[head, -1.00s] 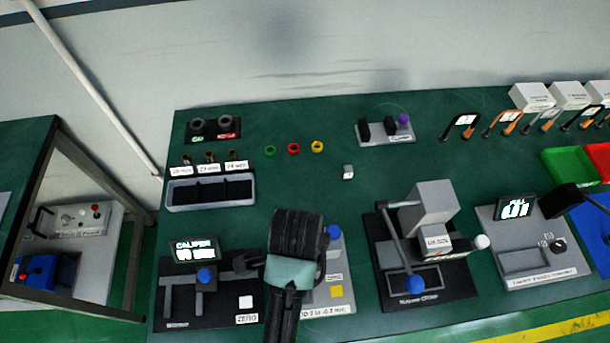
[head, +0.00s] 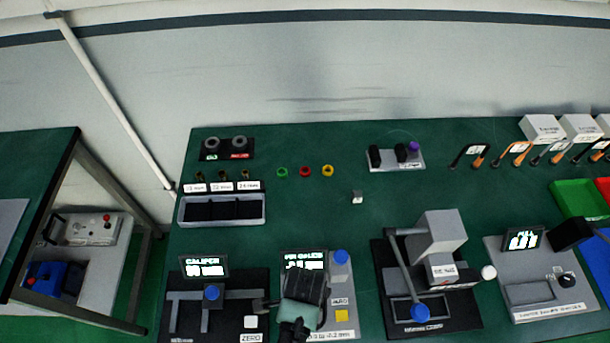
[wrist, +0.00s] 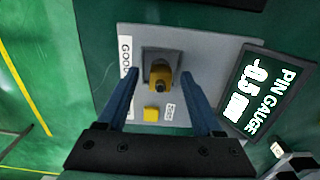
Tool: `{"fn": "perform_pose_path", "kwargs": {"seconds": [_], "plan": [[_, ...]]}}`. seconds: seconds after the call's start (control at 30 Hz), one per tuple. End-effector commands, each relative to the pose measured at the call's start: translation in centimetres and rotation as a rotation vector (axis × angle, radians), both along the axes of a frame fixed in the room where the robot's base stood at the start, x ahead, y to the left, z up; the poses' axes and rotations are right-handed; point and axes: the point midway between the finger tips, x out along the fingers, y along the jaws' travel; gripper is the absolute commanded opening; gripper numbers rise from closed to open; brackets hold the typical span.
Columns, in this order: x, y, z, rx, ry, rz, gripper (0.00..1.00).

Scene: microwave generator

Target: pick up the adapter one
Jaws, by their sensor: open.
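My gripper (head: 303,288) hangs over the pin gauge station at the front of the bench and hides part of it. In the wrist view my gripper (wrist: 160,82) is open, with its dark blue fingers apart. A yellow-orange piece with a dark tip (wrist: 158,77) sits in a dark square seat on the grey pin gauge plate (wrist: 205,58). It shows between the fingertips, with a gap on each side. No label names any piece as adapter one. Several brass pieces (head: 222,175) stand behind the mm labels at the back left.
The pin gauge screen (wrist: 262,93) stands close to one finger. A yellow button (wrist: 151,114) is on the plate. The caliper station (head: 212,292) is to the left, a lever press (head: 440,235) to the right. Green, red (head: 305,171) and yellow rings lie behind on clear bench.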

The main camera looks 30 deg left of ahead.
Motion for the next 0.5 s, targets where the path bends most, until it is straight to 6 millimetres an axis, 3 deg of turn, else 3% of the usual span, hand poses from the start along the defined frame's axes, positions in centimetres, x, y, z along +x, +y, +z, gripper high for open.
{"fn": "perform_pose_path", "kwargs": {"seconds": [0.17, 0.5], "plan": [[0.03, 0.01, 0.01, 0.001, -0.001, 0.0, 0.66], [0.04, 0.0, 0.04, 0.001, -0.001, 0.0, 0.04]]}}
